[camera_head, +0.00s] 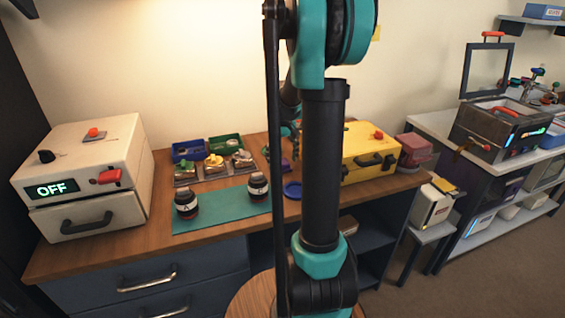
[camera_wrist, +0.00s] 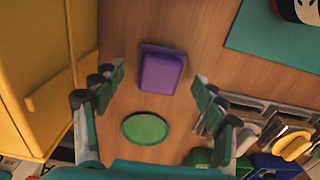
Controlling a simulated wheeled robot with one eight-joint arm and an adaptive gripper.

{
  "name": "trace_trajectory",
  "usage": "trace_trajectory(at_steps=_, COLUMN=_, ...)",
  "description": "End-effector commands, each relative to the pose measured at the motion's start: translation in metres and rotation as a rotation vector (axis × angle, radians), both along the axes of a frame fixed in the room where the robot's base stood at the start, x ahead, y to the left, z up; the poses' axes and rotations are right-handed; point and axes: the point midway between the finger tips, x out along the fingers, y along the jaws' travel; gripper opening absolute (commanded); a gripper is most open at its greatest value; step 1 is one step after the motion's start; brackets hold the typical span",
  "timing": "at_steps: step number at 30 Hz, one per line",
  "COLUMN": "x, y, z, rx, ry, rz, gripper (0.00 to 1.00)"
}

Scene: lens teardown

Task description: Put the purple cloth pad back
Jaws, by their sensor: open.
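The purple cloth pad (camera_wrist: 162,70) lies on the wooden tabletop in the wrist view, a rounded block with a flatter purple edge on its far left side. In the head view, a small purple patch of it (camera_head: 286,165) shows beside my arm, which hides most of that area. My gripper (camera_wrist: 160,84) is open and empty, with its fingers apart on either side of the pad in the picture. The gap in height between fingers and pad is hard to tell. A flat green disc (camera_wrist: 145,128) lies near the pad.
A yellow case (camera_head: 368,151) stands right of the pad in the head view. A teal mat (camera_head: 222,208) with two dark jars, several small metal holders and blue and green bins (camera_head: 225,143) are left. A blue dish (camera_head: 292,190) lies in front. A white OFF box (camera_head: 85,178) stands far left.

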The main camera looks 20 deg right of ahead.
Motion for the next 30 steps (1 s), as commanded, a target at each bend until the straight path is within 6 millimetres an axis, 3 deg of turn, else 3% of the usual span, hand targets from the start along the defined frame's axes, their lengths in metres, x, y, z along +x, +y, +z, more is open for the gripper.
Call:
trace_trajectory(at_steps=9, x=-0.001, y=0.0, z=0.063, rx=0.0, ry=0.0, rz=0.0, gripper=0.71)
trace_trajectory(at_steps=15, x=0.0, y=0.0, z=0.092, rx=0.0, ry=0.0, rz=0.0, gripper=0.71)
trace_trajectory(at_steps=21, x=-0.001, y=0.0, z=0.104, rx=0.0, ry=0.0, rz=0.0, gripper=0.71)
trace_trajectory(at_steps=30, x=-0.001, y=0.0, z=0.104, rx=0.0, ry=0.0, rz=0.0, gripper=0.71)
